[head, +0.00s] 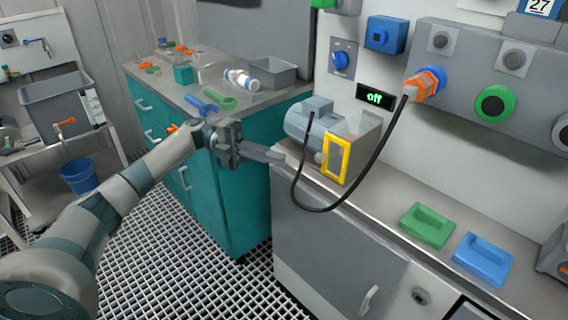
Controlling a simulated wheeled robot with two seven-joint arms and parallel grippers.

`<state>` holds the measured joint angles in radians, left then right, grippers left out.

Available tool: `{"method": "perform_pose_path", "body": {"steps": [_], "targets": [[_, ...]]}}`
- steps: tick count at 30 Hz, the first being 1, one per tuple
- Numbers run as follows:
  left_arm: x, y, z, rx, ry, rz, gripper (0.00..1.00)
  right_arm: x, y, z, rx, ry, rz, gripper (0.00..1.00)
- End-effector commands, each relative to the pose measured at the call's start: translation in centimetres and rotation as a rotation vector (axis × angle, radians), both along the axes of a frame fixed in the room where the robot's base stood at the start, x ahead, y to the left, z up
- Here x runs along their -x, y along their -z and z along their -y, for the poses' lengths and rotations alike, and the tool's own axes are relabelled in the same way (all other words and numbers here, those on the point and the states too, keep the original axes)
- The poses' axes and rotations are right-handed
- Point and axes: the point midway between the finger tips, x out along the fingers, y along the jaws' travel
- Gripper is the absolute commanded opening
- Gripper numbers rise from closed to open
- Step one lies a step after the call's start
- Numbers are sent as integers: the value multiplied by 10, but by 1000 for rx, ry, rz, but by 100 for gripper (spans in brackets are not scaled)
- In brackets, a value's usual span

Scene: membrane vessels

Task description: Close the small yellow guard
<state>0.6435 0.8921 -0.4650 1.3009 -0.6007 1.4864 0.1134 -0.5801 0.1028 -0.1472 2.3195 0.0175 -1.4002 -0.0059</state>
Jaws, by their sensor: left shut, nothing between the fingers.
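The small yellow guard (346,162) is an upright yellow frame at the front of a grey motor unit (309,118) on the right-hand counter. I cannot tell how far it stands open. My left gripper (279,157) is shut and empty. Its fingers point right toward the motor unit, and they appear to the left of the guard, apart from it. My right gripper is not in view.
A black cable (375,152) loops from an orange plug (425,84) past the guard to the motor. Green (427,224) and blue (483,259) blocks lie on the counter. A teal cabinet (229,196) stands behind my left arm.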

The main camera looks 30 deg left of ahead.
Motion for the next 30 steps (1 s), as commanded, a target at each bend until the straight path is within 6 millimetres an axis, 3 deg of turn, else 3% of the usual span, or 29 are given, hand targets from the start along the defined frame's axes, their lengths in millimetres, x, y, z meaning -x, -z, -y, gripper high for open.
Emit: {"method": "perform_pose_path", "body": {"steps": [3,10,30], "targets": [[-2,2,-21,-1,-2,-1,0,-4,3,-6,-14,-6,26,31],[-4,1,-45,0,-1,0,0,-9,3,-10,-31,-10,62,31],[-4,0,-50,0,1,-1,0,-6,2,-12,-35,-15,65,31]]}}
